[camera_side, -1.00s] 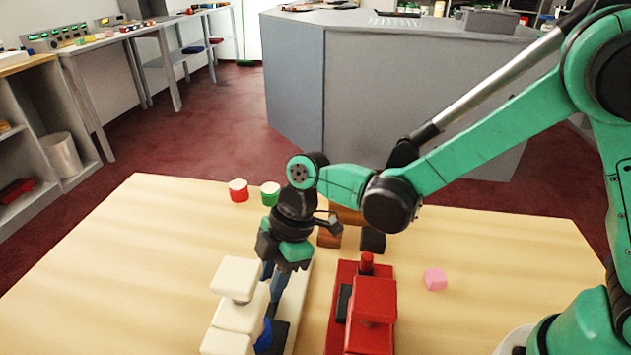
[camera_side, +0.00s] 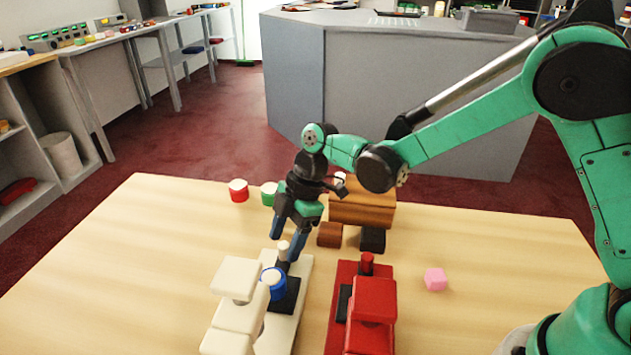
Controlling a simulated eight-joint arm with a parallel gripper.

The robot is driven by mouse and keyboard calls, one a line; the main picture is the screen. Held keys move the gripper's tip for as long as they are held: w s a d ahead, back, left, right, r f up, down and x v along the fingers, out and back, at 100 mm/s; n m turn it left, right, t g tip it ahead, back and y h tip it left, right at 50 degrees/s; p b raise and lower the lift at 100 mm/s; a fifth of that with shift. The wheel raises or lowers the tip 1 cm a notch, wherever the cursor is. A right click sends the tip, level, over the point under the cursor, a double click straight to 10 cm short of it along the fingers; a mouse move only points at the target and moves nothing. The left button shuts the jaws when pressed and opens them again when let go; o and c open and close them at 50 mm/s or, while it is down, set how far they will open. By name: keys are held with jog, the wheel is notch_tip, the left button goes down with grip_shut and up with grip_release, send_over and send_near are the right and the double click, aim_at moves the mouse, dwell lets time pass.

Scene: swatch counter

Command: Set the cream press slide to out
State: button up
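The cream press (camera_side: 238,278) stands at the front, left of centre, with a long cream base (camera_side: 303,272). Its dark slide (camera_side: 289,297) lies on that base toward the far end, mostly out from under the cream head. A blue piece with a white top (camera_side: 272,283) sits on the slide beside the head. A short cream knob (camera_side: 283,249) stands upright at the slide's far end. My gripper (camera_side: 285,246) is tilted above the far end of the press, its two dark blue fingers apart around or just above the knob. I cannot tell whether they touch it.
A red press (camera_side: 374,300) with a red knob stands to the right. A pink block (camera_side: 435,279) lies right; red (camera_side: 238,191) and green (camera_side: 269,194) pieces stand at the back left. The table's left side is clear.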

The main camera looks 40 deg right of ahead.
jog(key=shift+v, duration=2.85)
jog(key=s+d+r+m+t+h, duration=0.2)
jog(key=s+d+m, duration=0.3)
jog(key=m, duration=0.4)
jog(key=s+d+r+m+t+h, duration=0.2)
jog(key=s+d+r+m+t, duration=0.1)
jog(key=s+d+m+t, duration=0.2)
jog(key=d+m, duration=0.2)
jog(key=m, duration=0.2)
jog(key=shift+s+r, duration=0.2)
jog(key=shift+s, duration=0.2)
